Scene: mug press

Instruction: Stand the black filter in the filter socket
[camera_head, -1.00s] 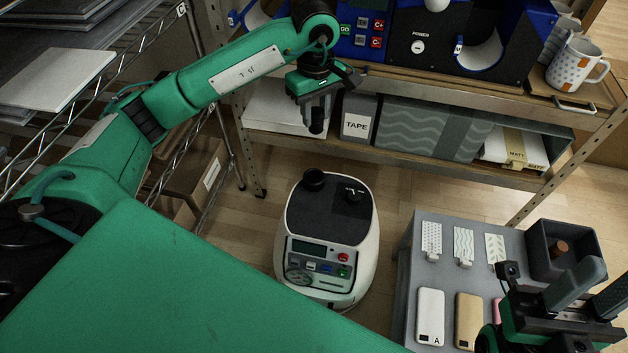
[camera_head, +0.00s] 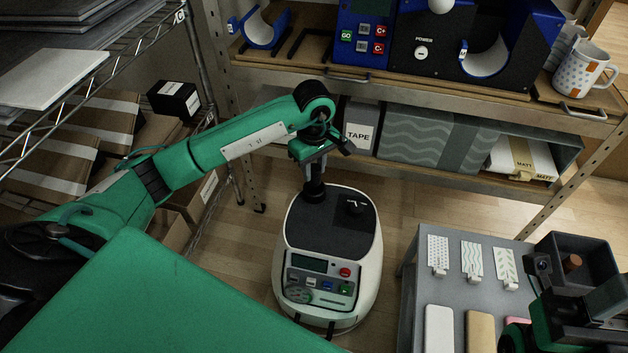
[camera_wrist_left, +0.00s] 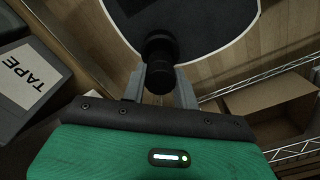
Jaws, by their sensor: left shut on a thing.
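The black filter (camera_wrist_left: 158,78) is a short dark cylinder between the two grey fingers of my left gripper (camera_wrist_left: 160,85), which is shut on it in the left wrist view. In the head view my left gripper (camera_head: 314,180) is low over the back left of the white machine (camera_head: 365,265). The black filter socket (camera_head: 314,195) is directly under the gripper and partly hidden by it. The filter and socket line up, but I cannot tell how far the filter sits inside. My right gripper (camera_head: 598,300) is cut off at the lower right, its jaws unclear.
A shelf with a TAPE box (camera_head: 360,128) is close behind the gripper. A grey table (camera_head: 415,280) with cards stands at the right. A wire rack (camera_head: 70,110) is at the left.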

